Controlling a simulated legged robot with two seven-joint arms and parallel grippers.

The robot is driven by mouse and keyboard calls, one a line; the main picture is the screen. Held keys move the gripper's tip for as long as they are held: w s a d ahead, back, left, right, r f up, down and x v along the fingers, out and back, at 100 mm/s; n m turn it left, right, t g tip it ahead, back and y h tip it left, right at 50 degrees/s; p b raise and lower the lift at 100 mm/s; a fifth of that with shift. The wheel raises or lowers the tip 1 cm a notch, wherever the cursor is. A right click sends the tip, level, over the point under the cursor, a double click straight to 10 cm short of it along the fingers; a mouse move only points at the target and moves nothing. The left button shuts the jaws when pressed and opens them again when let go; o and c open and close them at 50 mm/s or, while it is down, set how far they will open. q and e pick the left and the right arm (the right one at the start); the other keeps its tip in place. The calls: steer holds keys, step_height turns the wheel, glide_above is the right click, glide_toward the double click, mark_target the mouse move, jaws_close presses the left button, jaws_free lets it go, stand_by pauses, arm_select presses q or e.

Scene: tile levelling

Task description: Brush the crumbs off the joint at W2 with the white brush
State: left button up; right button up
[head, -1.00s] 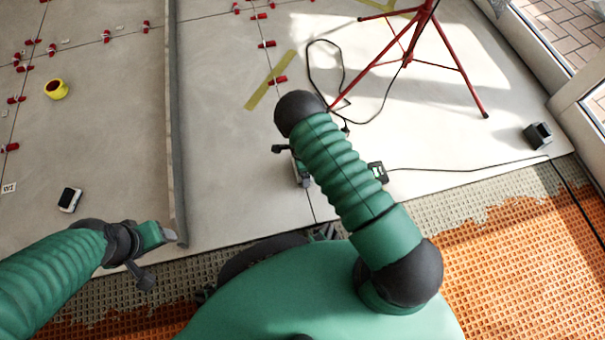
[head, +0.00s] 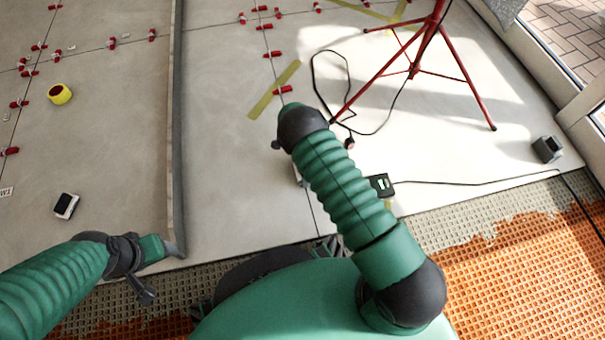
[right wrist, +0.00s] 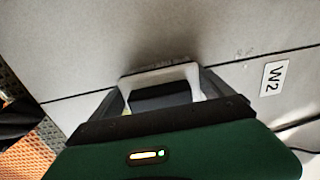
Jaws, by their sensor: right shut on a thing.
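The white brush (right wrist: 158,75) is clamped between the two fingers of my right gripper (right wrist: 162,92) in the right wrist view. The W2 label (right wrist: 271,78) lies on the tile to the right of the brush. The thin dark joint (right wrist: 290,51) runs past the label and behind the brush. Faint specks (right wrist: 243,54) lie by the joint between brush and label. Whether the bristles touch the tile is hidden.
A red tripod (head: 413,70) stands at the back right with a loose black cable. A long grey bar (head: 176,120) lies near my left gripper. A yellow tape roll (head: 60,94), a black-and-white block (head: 66,206) and red clips (head: 272,54) are on the tiles.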

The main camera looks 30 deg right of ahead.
steer(key=shift+w+d+f+b, duration=0.1)
steer(key=shift+w+d+b, duration=0.05)
steer(key=shift+w+b, duration=0.3)
steer(key=shift+w+d+f+b, duration=0.1)
steer(key=shift+w+b, duration=0.1)
steer(key=shift+w, duration=0.35)
steer(key=shift+w+d+r, duration=0.1)
steer(key=shift+w+d, duration=0.05)
steer(key=shift+w, duration=0.35)
steer(key=shift+w+d+r, duration=0.1)
steer(key=shift+w, duration=0.4)
steer(key=shift+w+d+f, duration=0.1)
steer(key=shift+w+d, duration=0.15)
steer(key=shift+w, duration=0.75)
steer(key=shift+w+d, duration=0.25)
steer(key=shift+w, duration=0.7)
steer(key=shift+w+d+f, duration=0.1)
steer(key=shift+w+d, duration=0.15)
steer(key=shift+w, duration=0.75)
arm_select(q)
steer(key=shift+f, duration=0.7)
arm_select(e)
steer(key=shift+r, duration=0.1)
